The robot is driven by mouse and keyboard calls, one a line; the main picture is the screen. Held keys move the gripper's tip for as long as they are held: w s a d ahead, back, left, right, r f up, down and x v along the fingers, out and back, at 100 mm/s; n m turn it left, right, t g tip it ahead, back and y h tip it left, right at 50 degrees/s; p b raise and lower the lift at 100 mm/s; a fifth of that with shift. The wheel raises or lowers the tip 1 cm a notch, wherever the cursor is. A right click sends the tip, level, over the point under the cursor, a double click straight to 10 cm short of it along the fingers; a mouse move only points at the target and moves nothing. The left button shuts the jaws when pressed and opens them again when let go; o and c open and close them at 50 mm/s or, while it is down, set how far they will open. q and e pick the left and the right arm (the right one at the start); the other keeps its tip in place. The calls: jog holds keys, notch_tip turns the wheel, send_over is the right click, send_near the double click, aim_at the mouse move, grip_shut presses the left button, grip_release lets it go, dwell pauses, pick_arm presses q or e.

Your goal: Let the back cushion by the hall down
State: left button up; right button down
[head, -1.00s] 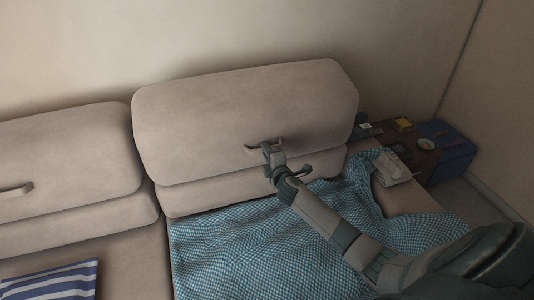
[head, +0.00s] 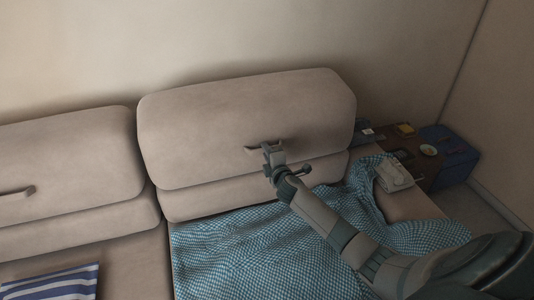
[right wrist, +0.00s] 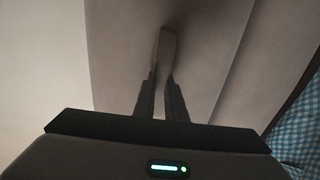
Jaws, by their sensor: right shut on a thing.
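The beige back cushion (head: 240,115) on the right stands upright, leaning a little back near the wall. A small pull handle (head: 258,148) sits on its front face. My right gripper (head: 268,148) is at this handle. In the right wrist view the two dark fingers (right wrist: 163,92) are closed around the handle strap (right wrist: 165,50), with the cushion face (right wrist: 120,60) behind. My left gripper is not in view.
A second back cushion (head: 65,150) with its own handle stands to the left. A blue checked blanket (head: 240,250) covers the seat, and a striped pillow (head: 50,284) lies front left.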

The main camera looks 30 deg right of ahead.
jog(key=shift+a+f, duration=0.2)
jog(key=shift+f, duration=0.4)
jog(key=shift+x, duration=0.75)
jog(key=shift+r, duration=0.15)
jog(key=c, duration=1.8)
grip_release()
jog(key=shift+w, duration=0.1)
jog(key=shift+o, duration=0.2)
jog(key=shift+r, duration=0.25)
jog(key=shift+d+r, duration=0.15)
